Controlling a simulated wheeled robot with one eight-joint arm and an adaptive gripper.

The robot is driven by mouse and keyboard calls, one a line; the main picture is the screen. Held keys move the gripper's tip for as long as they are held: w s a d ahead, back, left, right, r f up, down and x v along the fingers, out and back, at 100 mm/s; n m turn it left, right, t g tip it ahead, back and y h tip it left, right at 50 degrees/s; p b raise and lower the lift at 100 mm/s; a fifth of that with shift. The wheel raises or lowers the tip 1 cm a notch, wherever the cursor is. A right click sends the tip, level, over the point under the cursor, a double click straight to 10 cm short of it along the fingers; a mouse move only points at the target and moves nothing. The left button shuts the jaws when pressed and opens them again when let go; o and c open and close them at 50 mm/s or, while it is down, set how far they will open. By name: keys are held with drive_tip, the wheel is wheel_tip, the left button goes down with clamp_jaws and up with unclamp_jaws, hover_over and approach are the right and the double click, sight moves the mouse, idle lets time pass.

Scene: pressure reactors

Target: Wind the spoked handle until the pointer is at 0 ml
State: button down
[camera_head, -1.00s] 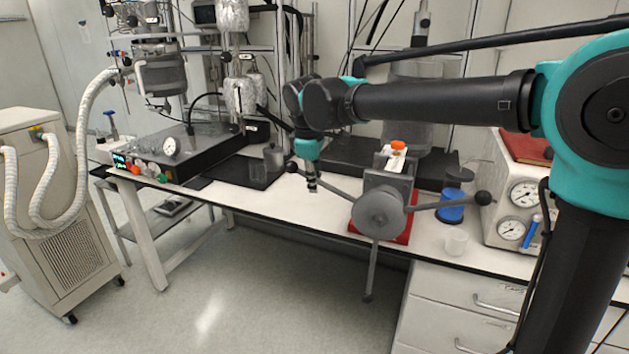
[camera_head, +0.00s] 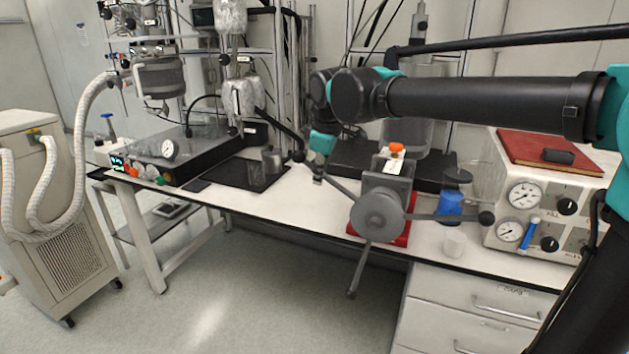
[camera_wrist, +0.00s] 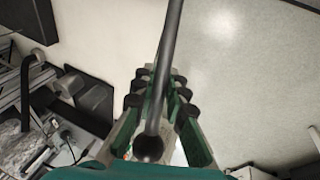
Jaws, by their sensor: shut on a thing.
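The spoked handle (camera_head: 378,213) has a round grey hub and three long spokes with dark knobs, on the front of a grey block on the bench. One spoke points up-left, one right, one down past the bench edge. My gripper (camera_head: 317,176) is at the up-left spoke, inboard of its end knob. In the wrist view, my gripper (camera_wrist: 157,84) has its fingers on both sides of the spoke (camera_wrist: 168,45), shut on it, with the ball knob (camera_wrist: 150,148) close to the palm. A white plate (camera_head: 393,165) sits on top of the block; no pointer or ml marks are readable.
A black mat (camera_head: 235,174) lies left. The floor below the bench front is open.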

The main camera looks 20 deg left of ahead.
drive_tip(key=d+r+m+y, duration=0.1)
drive_tip(key=d+r+y, duration=0.2)
drive_tip(key=d, duration=0.4)
drive_tip(key=s+d+r+t+y, duration=0.1)
drive_tip(key=d+r+y, duration=0.3)
drive_tip(key=d+y, duration=0.2)
drive_tip(key=shift+d+r+m+t, duration=0.2)
drive_tip(key=shift+d+m+t, duration=0.15)
drive_tip(key=shift+d, duration=0.45)
drive_tip(key=c, duration=1.5)
unclamp_jaws()
drive_tip(key=shift+c, duration=0.2)
drive_tip(key=v, duration=1.2)
drive_tip(key=shift+f, duration=0.15)
drive_tip(key=shift+d, duration=0.15)
